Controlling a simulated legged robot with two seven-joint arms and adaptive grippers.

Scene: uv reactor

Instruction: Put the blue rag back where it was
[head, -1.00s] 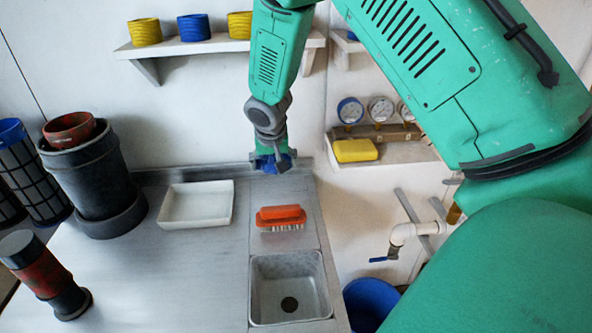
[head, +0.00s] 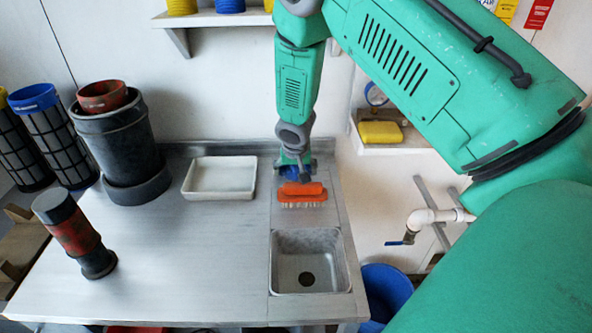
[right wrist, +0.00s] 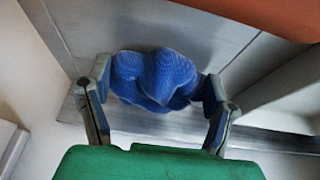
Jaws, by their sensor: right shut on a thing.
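The blue rag (right wrist: 155,80) is bunched between the two fingers of my right gripper (right wrist: 155,92) in the right wrist view. The gripper is shut on it, with a finger against each side. In the head view my right gripper (head: 294,170) hangs over the back of the steel counter, just behind an orange brush (head: 302,192). Only a little of the rag shows there, below the gripper. Whether the rag touches the counter cannot be told. My left gripper is not in view.
A white tray (head: 219,178) lies left of the brush, and a sink (head: 308,262) is in front of it. A dark bucket (head: 120,146) and a red-black cylinder (head: 75,236) stand on the left. A yellow sponge (head: 380,132) sits on a right-hand shelf. The middle counter is clear.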

